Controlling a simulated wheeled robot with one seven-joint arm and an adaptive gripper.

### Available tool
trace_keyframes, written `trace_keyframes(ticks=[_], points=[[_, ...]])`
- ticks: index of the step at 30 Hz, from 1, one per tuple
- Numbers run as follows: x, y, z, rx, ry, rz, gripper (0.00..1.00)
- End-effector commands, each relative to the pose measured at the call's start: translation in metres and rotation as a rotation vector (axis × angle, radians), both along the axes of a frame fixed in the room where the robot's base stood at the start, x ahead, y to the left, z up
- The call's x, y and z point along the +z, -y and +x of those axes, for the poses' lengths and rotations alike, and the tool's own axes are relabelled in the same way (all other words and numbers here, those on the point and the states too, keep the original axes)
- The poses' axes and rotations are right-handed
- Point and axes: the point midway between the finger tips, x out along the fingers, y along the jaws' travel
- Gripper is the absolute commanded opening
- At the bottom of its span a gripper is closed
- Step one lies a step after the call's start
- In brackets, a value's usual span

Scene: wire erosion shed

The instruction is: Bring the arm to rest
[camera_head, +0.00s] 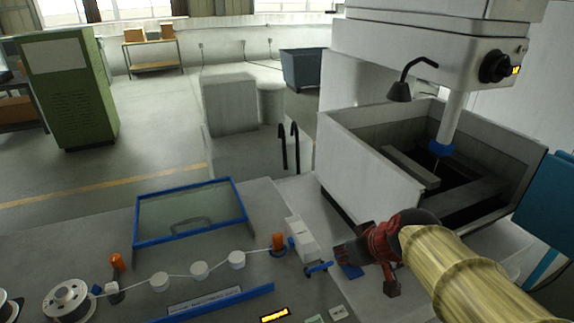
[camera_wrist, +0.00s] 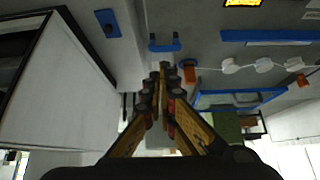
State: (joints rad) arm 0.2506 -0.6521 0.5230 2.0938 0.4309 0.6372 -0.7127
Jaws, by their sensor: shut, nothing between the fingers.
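My arm enters the head view from the lower right, in a yellowish sleeve. My gripper (camera_head: 345,258) is at its end, dark with red parts, above the front of the machine beside the tank's near corner. In the wrist view my gripper (camera_wrist: 163,68) has its two fingers converging to touching tips. It is shut with nothing between the fingers. A small blue handle (camera_head: 319,268) lies close to the left of the fingertips in the head view; it also shows in the wrist view (camera_wrist: 165,46). I cannot tell whether they touch.
The white machine tank (camera_head: 368,178) stands right of my gripper, with a machine head (camera_head: 430,45) above. Left are a blue-framed glass panel (camera_head: 190,212), white rollers (camera_head: 199,270) and a wire spool (camera_head: 69,300). A green cabinet (camera_head: 68,90) stands farther back.

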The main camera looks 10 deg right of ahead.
Motion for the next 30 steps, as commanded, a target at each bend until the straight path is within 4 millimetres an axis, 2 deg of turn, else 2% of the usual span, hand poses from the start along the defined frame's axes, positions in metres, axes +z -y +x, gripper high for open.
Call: trace_keyframes(ticks=[4, 7, 12, 15, 18, 20, 25, 30], points=[[-0.003, -0.001, -0.004, -0.056, -0.025, 0.045, 0.00], [-0.017, -0.002, -0.021, -0.125, -0.092, 0.085, 0.00], [-0.023, -0.006, -0.074, -0.245, -0.197, 0.105, 0.00], [-0.018, -0.012, -0.110, -0.289, -0.230, 0.081, 0.00], [-0.010, -0.017, -0.138, -0.296, -0.227, 0.042, 0.00], [-0.004, -0.020, -0.150, -0.277, -0.212, 0.014, 0.00], [0.017, -0.035, -0.156, -0.200, -0.142, -0.014, 0.00], [0.018, -0.039, -0.155, -0.184, -0.139, -0.014, 0.00]])
